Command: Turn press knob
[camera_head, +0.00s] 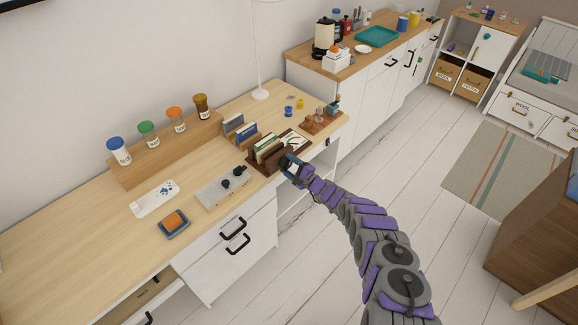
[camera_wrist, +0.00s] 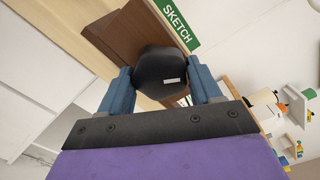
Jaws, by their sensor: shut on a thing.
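In the wrist view, a black knob (camera_wrist: 165,72) with rounded lobes and a small white mark fills the space between my two blue fingers. My gripper (camera_wrist: 162,92) is shut on it, one finger at each side. Behind the knob is a dark brown wooden body (camera_wrist: 118,36). In the head view, my gripper (camera_head: 291,167) is at the front right end of a brown wooden holder (camera_head: 262,165) with upright cards or books in it. The knob is hidden there by the gripper.
A green SKETCH label (camera_wrist: 176,20) is close beyond the knob. Left of the holder, a grey panel (camera_head: 211,194) carries small black knobs. A wooden block with small tools (camera_head: 318,125) stands to the right. The desk's left part is mostly bare.

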